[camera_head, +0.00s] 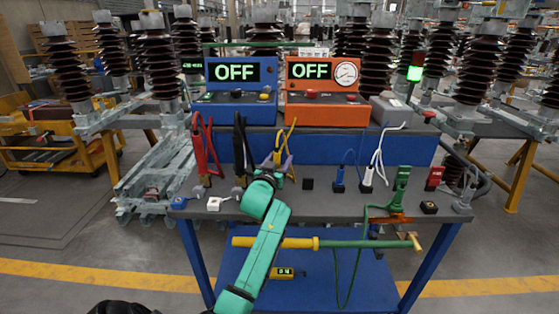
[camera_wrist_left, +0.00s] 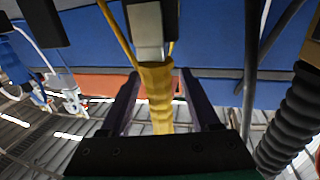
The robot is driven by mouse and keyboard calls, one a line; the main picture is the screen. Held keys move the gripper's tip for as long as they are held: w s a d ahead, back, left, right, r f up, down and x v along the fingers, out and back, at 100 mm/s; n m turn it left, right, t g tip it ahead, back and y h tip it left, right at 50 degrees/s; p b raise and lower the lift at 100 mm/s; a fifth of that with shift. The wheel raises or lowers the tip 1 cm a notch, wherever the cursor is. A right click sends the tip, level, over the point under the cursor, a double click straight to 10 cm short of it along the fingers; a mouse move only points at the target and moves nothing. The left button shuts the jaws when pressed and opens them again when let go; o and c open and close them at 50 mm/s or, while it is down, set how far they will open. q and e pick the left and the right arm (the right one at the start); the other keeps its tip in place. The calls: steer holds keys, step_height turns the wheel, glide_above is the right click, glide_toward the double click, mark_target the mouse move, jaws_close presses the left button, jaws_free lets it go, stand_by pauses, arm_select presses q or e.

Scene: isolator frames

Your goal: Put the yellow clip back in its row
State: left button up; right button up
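The yellow clip (camera_head: 286,135) shows at the middle of the bench, its jaws and cable above my left gripper. My left gripper (camera_head: 281,165) is open, with one finger on each side of it. In the left wrist view the yellow clip (camera_wrist_left: 157,95) lies between the two dark fingers (camera_wrist_left: 160,98), with a gap showing on at least one side; firm contact is not visible. Its lower end is hidden behind my gripper. The row has a red clip (camera_head: 205,145), a black clip (camera_head: 240,140), a blue clip (camera_head: 340,176) and a white clip (camera_head: 376,165). My right gripper is not in view.
A small black block (camera_head: 308,184) stands empty right of my gripper. A green clip (camera_head: 402,180) stands at the right. Blue (camera_head: 240,110) and orange (camera_head: 325,112) boxes reading OFF stand behind.

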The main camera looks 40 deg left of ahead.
arm_select(q)
steer(key=shift+f, duration=0.3)
steer(key=shift+s+d, duration=0.15)
steer(key=shift+s, duration=0.1)
steer(key=v, duration=1.4)
steer(key=shift+r, duration=0.25)
